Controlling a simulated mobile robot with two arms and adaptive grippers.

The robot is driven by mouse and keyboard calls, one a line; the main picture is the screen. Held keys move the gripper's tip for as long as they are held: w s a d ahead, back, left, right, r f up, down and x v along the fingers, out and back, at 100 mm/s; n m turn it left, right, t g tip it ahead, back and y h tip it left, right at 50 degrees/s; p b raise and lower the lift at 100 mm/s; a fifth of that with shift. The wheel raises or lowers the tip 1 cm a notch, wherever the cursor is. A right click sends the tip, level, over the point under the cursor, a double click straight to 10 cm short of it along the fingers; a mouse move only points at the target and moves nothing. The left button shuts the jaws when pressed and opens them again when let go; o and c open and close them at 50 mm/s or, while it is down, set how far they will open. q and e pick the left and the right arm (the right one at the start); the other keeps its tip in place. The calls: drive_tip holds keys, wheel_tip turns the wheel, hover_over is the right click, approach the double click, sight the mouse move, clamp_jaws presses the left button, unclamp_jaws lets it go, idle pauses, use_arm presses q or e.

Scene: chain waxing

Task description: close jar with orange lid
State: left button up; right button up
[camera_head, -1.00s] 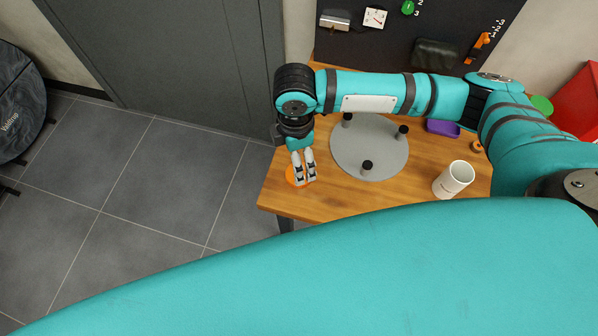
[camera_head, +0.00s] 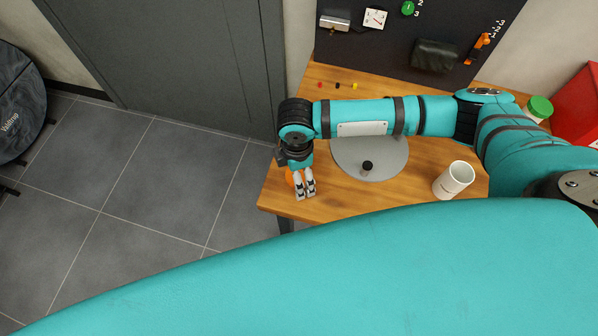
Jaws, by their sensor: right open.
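A round orange thing, which looks like the orange lid (camera_head: 290,177), is at the left end of the wooden table, mostly hidden by my right gripper (camera_head: 305,195). The right gripper points down with its two fingers parted, beside or over the orange thing; contact cannot be told. A white open-topped container, perhaps the jar (camera_head: 454,181), stands upright on the right part of the table, well away from that gripper. My left gripper is not seen.
A grey round plate (camera_head: 370,172) with dark posts sits mid-table (camera_head: 330,206), partly under my arm. A green-lidded container (camera_head: 540,107) and a red box (camera_head: 580,105) are at the right. A dark tool board (camera_head: 420,30) stands behind. Small coloured pieces lie at the back.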

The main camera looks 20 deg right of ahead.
idle(0.3)
drive_tip(key=c, duration=0.9)
drive_tip(key=shift+c, duration=0.2)
drive_tip(key=shift+r, duration=0.1)
drive_tip(key=shift+r, duration=0.2)
wheel_tip(320, 180, up, 3)
drive_tip(key=s+a+r, duration=0.1)
drive_tip(key=s, duration=1.5)
drive_tip(key=shift+r, duration=0.2)
